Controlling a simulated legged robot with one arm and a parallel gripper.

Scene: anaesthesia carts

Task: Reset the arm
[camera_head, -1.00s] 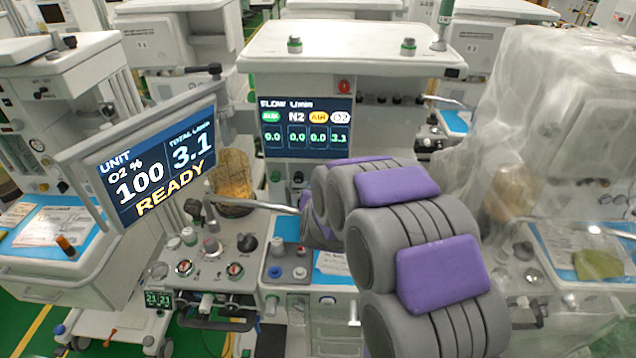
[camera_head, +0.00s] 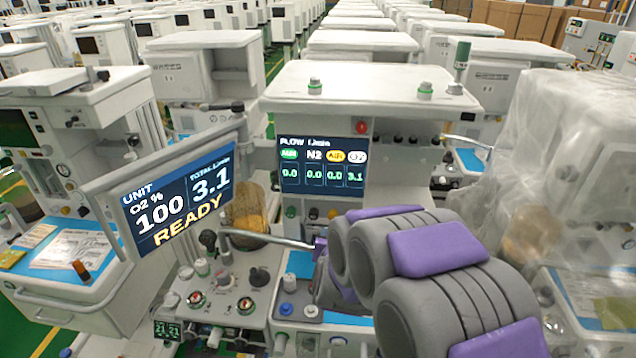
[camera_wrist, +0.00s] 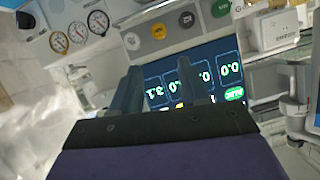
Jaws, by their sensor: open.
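My gripper (camera_wrist: 160,90) shows in the wrist view with its two dark fingers apart and nothing between them. The flow display (camera_wrist: 190,82) of the anaesthesia cart lies beyond the fingers and looks upside down there. In the head view my grey and purple arm reaches from the lower right toward the cart's front, and its links hide the gripper. The cart (camera_head: 375,88) stands ahead, with its flow screen (camera_head: 323,165) lit. A tilted monitor (camera_head: 180,200) reading "READY" is on the left.
A control panel with knobs (camera_head: 225,283) sits below the monitor. A cart under clear plastic (camera_head: 560,150) stands close on the right. Another cart (camera_head: 75,85) is on the left. Rows of carts fill the background. Pressure gauges (camera_wrist: 78,32) show in the wrist view.

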